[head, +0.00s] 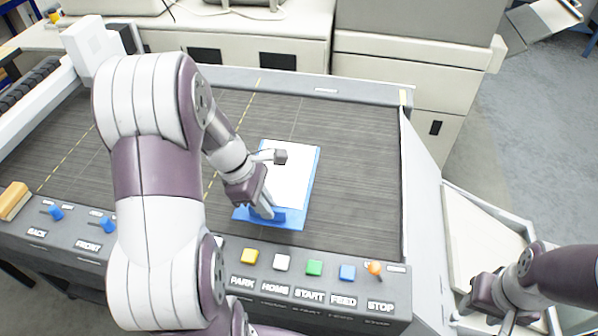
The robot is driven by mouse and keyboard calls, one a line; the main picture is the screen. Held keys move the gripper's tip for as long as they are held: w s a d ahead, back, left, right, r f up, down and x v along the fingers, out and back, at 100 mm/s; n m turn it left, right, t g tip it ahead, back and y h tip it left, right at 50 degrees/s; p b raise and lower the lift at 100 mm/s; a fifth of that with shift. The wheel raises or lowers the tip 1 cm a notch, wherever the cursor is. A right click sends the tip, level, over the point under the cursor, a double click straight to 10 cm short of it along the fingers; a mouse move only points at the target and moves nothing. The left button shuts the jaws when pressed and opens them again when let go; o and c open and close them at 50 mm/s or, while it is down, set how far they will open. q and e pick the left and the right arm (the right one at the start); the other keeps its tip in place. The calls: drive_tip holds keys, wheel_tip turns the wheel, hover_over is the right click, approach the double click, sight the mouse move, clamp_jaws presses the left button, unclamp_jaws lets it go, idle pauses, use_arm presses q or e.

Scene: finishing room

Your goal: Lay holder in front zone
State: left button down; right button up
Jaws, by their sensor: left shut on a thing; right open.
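The holder (292,222) is a flat blue board with a white sheet (291,170) on it. It lies on or just above the dark slatted bed (355,190); I cannot tell whether it touches. My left gripper (268,211) points down at the holder's near left part and is shut on its blue near end. My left arm hides part of the bed to the left. No zone is labelled on the bed itself; yellow dashed lines (232,140) cross it to the left of the holder. My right gripper (487,322) is open and empty at the lower right, away from the bed.
A front panel carries coloured buttons, including a green START button (314,268), an orange STOP knob (375,268) and blue BACK (56,212) and FRONT (107,224) levers. A pale side tray (480,235) stands right of the bed. The bed right of the holder is clear.

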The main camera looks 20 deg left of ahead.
sight(282, 189)
use_arm(q)
drive_tip(key=w+f, duration=0.1)
drive_tip(key=w, duration=0.2)
drive_tip(key=w+f, duration=0.2)
drive_tip(key=w+f+p, duration=0.1)
drive_tip(key=w+f, duration=0.1)
drive_tip(key=w, duration=0.1)
drive_tip(key=shift+w, duration=0.3)
drive_tip(key=shift+w+f, duration=0.15)
drive_tip(key=shift+f, duration=0.15)
drive_tip(key=f, duration=0.1)
drive_tip(key=s+f+p, duration=0.1)
drive_tip(key=f, duration=0.1)
drive_tip(key=shift+f, duration=0.1)
drive_tip(key=shift+w+f, duration=0.15)
drive_tip(key=shift+w, duration=0.2)
drive_tip(key=c, duration=1.3)
unclamp_jaws()
drive_tip(key=shift+o, duration=0.7)
drive_tip(key=shift+s, duration=0.2)
use_arm(e)
drive_tip(key=shift+w+r, duration=0.2)
drive_tip(key=shift+r, duration=0.85)
use_arm(q)
drive_tip(key=shift+a+r, duration=0.1)
drive_tip(key=shift+r, duration=0.1)
